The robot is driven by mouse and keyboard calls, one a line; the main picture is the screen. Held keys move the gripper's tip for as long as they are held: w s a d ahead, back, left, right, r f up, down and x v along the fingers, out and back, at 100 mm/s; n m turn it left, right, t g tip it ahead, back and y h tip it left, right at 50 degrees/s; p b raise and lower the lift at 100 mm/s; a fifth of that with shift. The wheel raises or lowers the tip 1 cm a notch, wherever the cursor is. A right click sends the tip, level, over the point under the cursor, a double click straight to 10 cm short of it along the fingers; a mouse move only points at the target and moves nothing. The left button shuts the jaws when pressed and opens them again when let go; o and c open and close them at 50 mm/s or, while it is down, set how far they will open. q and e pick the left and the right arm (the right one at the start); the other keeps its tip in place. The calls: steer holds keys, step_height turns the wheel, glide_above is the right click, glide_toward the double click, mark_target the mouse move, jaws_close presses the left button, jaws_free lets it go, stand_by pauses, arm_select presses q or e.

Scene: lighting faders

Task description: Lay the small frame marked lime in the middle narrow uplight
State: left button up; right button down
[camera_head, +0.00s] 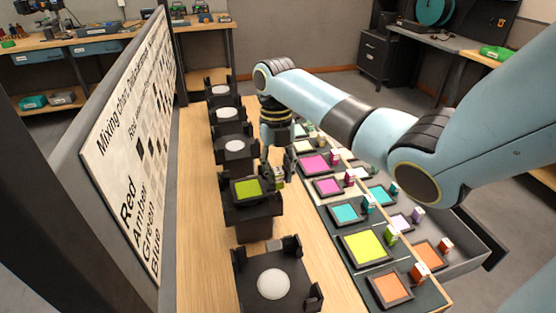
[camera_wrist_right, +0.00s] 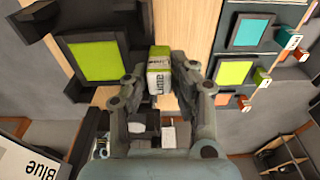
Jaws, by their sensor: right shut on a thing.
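The small lime frame (camera_head: 246,188) is dark-edged with a yellow-green sheet. It lies level over or on the second-nearest black uplight (camera_head: 252,223) in the row; I cannot tell whether it touches. My right gripper (camera_head: 279,170) is shut on the frame's lime-and-white marked block at its right side. In the right wrist view, the fingers (camera_wrist_right: 159,82) stand either side of that block (camera_wrist_right: 158,70), whose label is partly readable. The lime sheet (camera_wrist_right: 92,62) shows to its left. The uplight's lens is hidden under the frame. My left gripper is not in view.
Other uplights with pale round lenses stand nearer (camera_head: 273,284) and farther (camera_head: 235,146). A dark rack (camera_head: 415,293) on the right holds coloured frames with upright blocks, including a larger lime frame (camera_head: 364,246). A mixing chart board (camera_head: 133,140) stands on the left.

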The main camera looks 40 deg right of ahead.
steer(key=shift+f+b, duration=0.4)
steer(key=shift+f, duration=0.4)
steer(key=c, duration=1)
jaws_free()
steer(key=shift+c, duration=0.2)
steer(key=shift+r, duration=0.2)
steer(key=r, duration=0.7)
steer(key=shift+w+d, duration=0.2)
steer(key=shift+w, duration=0.2)
step_height(320, 180, up, 7)
steer(key=p, duration=0.7)
steer(key=shift+p, duration=0.4)
